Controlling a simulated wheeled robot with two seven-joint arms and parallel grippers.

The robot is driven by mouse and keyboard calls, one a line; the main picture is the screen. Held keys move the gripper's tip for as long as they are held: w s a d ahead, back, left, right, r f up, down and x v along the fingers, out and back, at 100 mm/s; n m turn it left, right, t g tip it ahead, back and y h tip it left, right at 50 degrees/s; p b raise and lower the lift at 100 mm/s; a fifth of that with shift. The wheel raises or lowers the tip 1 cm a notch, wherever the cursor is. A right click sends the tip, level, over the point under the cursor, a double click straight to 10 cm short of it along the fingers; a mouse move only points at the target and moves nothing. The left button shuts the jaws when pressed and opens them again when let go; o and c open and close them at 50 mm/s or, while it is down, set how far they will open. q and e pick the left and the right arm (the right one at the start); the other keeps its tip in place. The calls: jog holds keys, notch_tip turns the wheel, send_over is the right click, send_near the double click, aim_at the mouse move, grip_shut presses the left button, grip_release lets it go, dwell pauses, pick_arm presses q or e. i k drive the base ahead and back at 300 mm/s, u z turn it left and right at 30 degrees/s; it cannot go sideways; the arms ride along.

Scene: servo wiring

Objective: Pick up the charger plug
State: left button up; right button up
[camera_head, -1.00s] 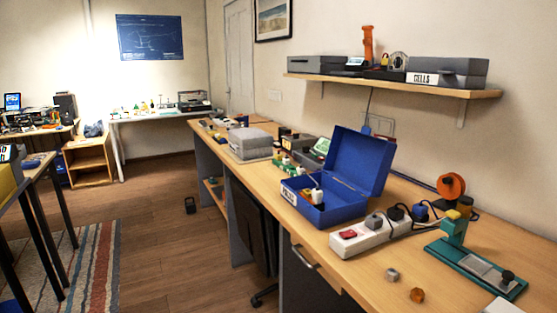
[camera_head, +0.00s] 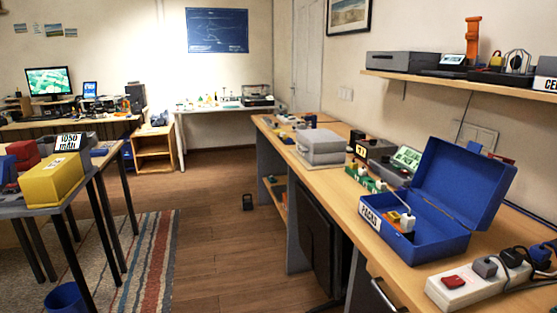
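A small white plug-like block (camera_head: 407,222) with a thin cable sits in the open blue box (camera_head: 440,249) on the right-hand bench. A white power strip (camera_head: 446,294) with a red switch lies in front of the box. A grey plug (camera_head: 486,268) and a black plug (camera_head: 512,258) are in the strip, with dark cables at the right edge. I cannot tell which of these is the charger plug. Neither of my grippers is in view.
The wooden bench (camera_head: 352,205) runs along the right wall, with a grey case (camera_head: 322,145) further back. A table with a yellow box (camera_head: 52,181) stands at the left. Wooden floor (camera_head: 220,240) lies open between them.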

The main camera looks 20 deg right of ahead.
aim_at(353, 165)
jog(key=u, duration=0.35)
jog(key=i, duration=0.95)
